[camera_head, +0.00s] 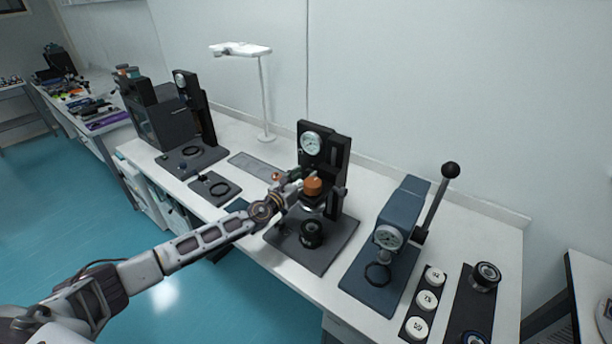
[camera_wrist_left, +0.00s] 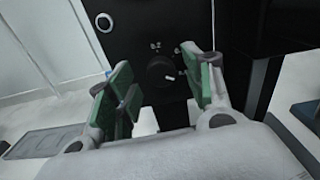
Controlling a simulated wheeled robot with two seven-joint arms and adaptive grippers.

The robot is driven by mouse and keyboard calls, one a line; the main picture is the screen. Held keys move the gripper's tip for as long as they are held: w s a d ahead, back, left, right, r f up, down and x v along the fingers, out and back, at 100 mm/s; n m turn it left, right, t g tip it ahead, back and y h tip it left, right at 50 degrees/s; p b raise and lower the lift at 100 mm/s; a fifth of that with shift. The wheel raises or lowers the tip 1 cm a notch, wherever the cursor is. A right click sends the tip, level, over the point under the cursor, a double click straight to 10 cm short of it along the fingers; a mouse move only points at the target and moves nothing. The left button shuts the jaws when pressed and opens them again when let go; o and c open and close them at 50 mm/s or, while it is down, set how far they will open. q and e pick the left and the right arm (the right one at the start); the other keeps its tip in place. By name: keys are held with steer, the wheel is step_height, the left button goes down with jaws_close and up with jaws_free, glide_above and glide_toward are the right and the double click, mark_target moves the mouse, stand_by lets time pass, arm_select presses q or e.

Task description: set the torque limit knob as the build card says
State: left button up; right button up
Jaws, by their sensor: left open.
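A round black knob (camera_wrist_left: 160,76) with a white pointer mark is on the black face of a press in the left wrist view. The pointer points right and slightly down. Small white scale marks, one like 0.2, sit above it; the others are too small to read. My left gripper (camera_head: 297,182) is open at the front of the middle black press (camera_head: 338,160). Its green finger pads (camera_wrist_left: 208,80) stand on either side of the knob, with visible gaps. I cannot tell the remaining depth. The knob is not distinguishable in the head view. No build card is readable.
An orange cylinder (camera_head: 313,187) shows beside the gripper on the middle press. A blue lever press (camera_head: 400,225) stands to the right, with white discs (camera_head: 427,299) beside it. Another black press (camera_head: 196,108) and a lamp (camera_head: 241,49) stand left and behind.

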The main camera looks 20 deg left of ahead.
arm_select(q)
steer(key=shift+w+d, duration=0.25)
steer(key=shift+w, duration=0.35)
steer(key=shift+c, duration=0.2)
steer(key=c, duration=1)
